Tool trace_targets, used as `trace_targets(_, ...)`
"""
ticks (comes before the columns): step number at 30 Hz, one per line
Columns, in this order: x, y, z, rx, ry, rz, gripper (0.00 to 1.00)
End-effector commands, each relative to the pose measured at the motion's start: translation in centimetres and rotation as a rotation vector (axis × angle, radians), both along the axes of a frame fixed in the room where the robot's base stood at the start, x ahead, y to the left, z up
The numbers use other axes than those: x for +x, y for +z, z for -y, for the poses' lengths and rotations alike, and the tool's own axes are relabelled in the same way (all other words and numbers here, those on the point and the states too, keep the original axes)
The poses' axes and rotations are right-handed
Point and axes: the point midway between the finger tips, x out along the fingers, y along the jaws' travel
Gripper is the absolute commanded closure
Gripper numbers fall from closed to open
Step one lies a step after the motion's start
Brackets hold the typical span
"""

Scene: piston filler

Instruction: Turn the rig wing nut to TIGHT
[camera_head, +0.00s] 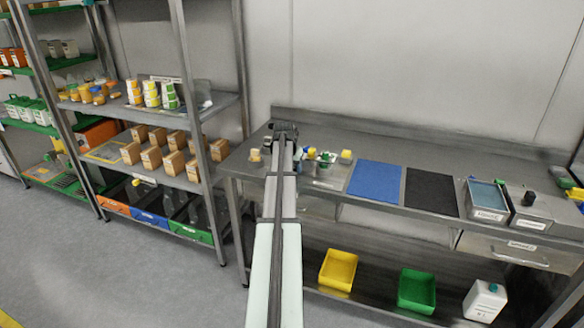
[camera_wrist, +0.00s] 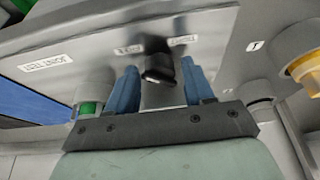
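The rig wing nut (camera_wrist: 160,68) is a black piece on a grey post, in the wrist view's upper middle. It stands in front of a grey metal panel (camera_wrist: 85,40) with two small labels near the nut, one on each side; their blurred text is hard to read. My gripper (camera_wrist: 160,80) has two blue fingers, one on each side of the nut and post. The fingers are apart, with a narrow gap showing beside the nut. In the head view, my gripper (camera_head: 284,130) is over the bench's left part, and hides the nut there.
A white cylinder with a green band (camera_wrist: 92,90) stands close to the left finger. An orange-ringed part (camera_wrist: 304,70) is at the right. In the head view, a blue mat (camera_head: 375,178) and a black mat (camera_head: 431,192) lie clear on the bench. Loaded shelves stand left.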

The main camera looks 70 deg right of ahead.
Motion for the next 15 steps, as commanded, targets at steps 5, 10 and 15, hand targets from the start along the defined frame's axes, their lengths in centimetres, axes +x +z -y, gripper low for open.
trace_targets(5,0.0,0.01,0.0,0.0,0.0,0.0,0.65)
trace_targets(10,0.0,0.01,-0.02,0.0,0.0,0.0,0.82)
trace_targets(15,0.0,0.02,-0.01,0.0,0.0,0.0,0.96)
